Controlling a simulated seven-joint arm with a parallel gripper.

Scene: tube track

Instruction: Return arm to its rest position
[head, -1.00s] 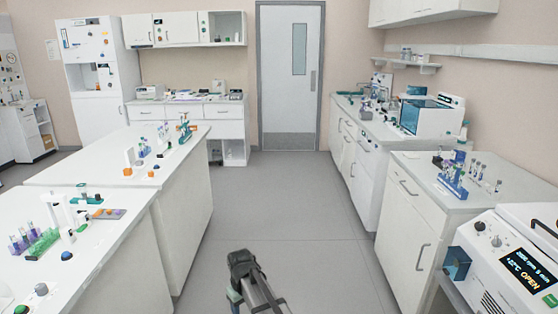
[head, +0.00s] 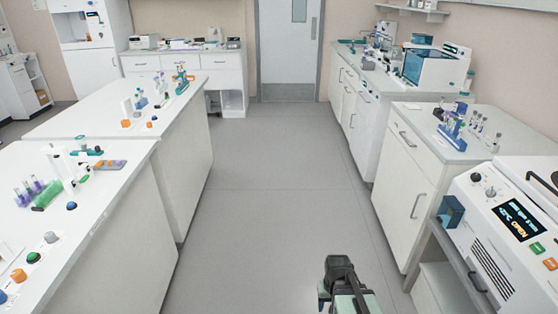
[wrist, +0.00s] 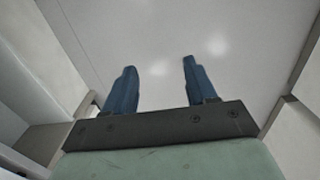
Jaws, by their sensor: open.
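My arm shows at the bottom of the head view, right of centre, over the aisle floor; its fingertips cannot be made out there. In the wrist view my gripper (wrist: 158,80) has its two blue fingers spread apart. Nothing is between them. A plain pale grey surface lies beyond the fingertips, with white furniture sides at the left and right edges. The gripper touches nothing that I can see.
White benches (head: 105,220) with tube racks and coloured knobs stand on the left. A counter (head: 435,150) with a blue tube rack (head: 452,133) and a machine reading OPEN (head: 505,220) stand on the right. The grey aisle floor (head: 270,190) between is clear.

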